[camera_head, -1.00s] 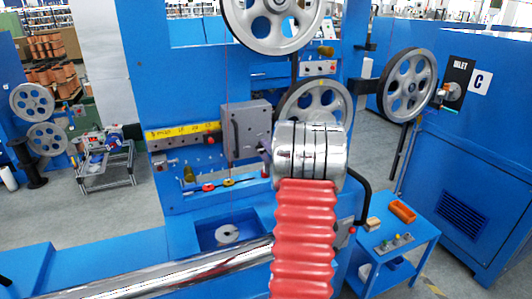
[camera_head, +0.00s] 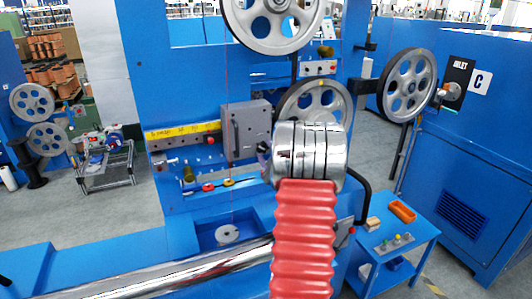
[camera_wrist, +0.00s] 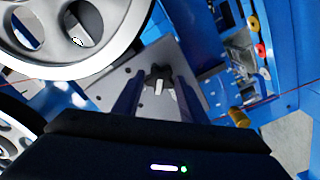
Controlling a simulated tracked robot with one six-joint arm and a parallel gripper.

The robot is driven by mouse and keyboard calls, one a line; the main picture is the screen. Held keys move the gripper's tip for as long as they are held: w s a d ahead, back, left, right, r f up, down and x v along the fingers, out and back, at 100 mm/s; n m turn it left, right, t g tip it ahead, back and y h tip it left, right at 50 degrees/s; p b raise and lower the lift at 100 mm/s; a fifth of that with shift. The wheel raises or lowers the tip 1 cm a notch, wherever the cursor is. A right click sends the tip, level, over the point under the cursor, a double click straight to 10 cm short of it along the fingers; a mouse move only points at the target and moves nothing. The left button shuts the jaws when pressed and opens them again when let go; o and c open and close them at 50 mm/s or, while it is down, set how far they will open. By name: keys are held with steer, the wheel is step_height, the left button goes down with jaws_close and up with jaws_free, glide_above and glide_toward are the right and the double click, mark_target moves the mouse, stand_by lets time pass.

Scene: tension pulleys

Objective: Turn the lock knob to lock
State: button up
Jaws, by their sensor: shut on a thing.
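The lock knob (camera_wrist: 157,76) is a dark, lobed knob with a pale bar on its face, in front of a grey plate in the wrist view. My gripper (camera_wrist: 159,88) has its two dark fingers on either side of the knob and is shut on it. The fingertip contact is small and partly hard to see. In the head view, the grey block (camera_head: 246,131) on the blue machine is just left of my arm's shiny wrist. My arm hides most of the gripper and knob there.
A large grey pulley wheel (camera_wrist: 75,30) is close at the upper left in the wrist view. A yellow scale bar (camera_head: 182,131) runs left of the grey block. Another pulley (camera_head: 407,84) stands at the right. A small blue table (camera_head: 392,248) holds an orange tray.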

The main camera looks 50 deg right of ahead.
steer(key=m, duration=0.5)
steer(key=shift+f+m, duration=0.3)
steer(key=shift+m, duration=2.3)
steer(key=o, duration=0.7)
steer(key=shift+s, duration=0.1)
steer(key=o, duration=0.3)
steer(key=shift+r, duration=0.15)
steer(key=v, duration=1.3)
steer(key=shift+s+a, duration=0.2)
steer(key=shift+s, duration=0.1)
